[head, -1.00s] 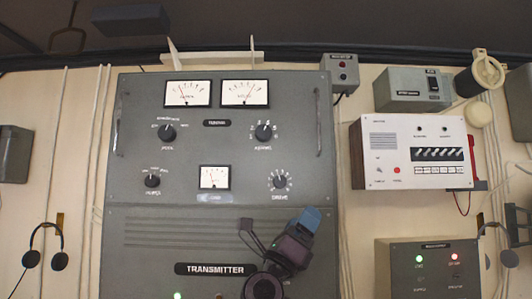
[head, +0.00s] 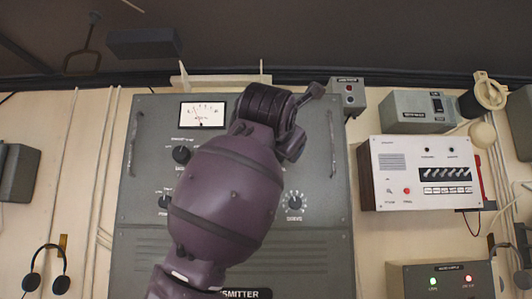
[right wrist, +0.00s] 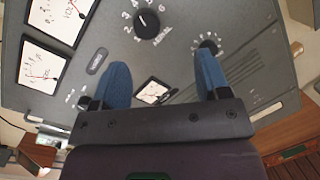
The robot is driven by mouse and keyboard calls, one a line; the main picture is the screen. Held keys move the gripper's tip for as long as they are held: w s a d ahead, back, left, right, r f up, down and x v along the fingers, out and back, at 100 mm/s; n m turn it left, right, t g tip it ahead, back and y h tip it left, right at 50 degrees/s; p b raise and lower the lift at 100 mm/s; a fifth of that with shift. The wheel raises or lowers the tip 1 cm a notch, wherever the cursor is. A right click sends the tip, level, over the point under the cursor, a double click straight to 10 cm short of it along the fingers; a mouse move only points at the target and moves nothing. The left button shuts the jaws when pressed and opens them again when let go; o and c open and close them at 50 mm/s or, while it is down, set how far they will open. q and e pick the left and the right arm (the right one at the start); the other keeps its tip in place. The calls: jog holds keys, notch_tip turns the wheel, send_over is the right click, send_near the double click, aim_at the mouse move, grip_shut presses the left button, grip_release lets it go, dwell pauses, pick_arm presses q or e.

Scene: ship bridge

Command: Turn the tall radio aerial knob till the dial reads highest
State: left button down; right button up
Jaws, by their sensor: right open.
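The aerial knob (right wrist: 147,23) is black and round, ringed by numbers, on the grey transmitter panel at the top of the right wrist view. In the head view my arm hides it. The left upper meter (head: 202,115) shows in the head view and also in the right wrist view (right wrist: 42,65). The right upper meter (right wrist: 58,15) shows only in the right wrist view. A small meter (right wrist: 153,92) shows between my fingers. My right gripper (right wrist: 163,78) is open and empty, its two blue fingers apart, with the aerial knob beyond the fingertips. My left gripper is not in view.
The drive knob (head: 294,202) lies below right of the aerial knob and near my right finger in the right wrist view (right wrist: 208,46). Another knob (head: 181,154) sits at the panel's left. Panel handles (head: 332,143) stand out at the sides. A white switch box (head: 420,172) hangs to the right.

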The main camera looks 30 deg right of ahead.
jog(key=w+d+y+p, duration=0.1)
jog(key=w+d+p, duration=0.1)
jog(key=w+d, duration=0.3)
jog(key=shift+w+r+n+t, duration=0.3)
jog(key=shift+w+r+t, duration=0.15)
jog(key=shift+w, duration=1.35)
jog(key=c, duration=0.9)
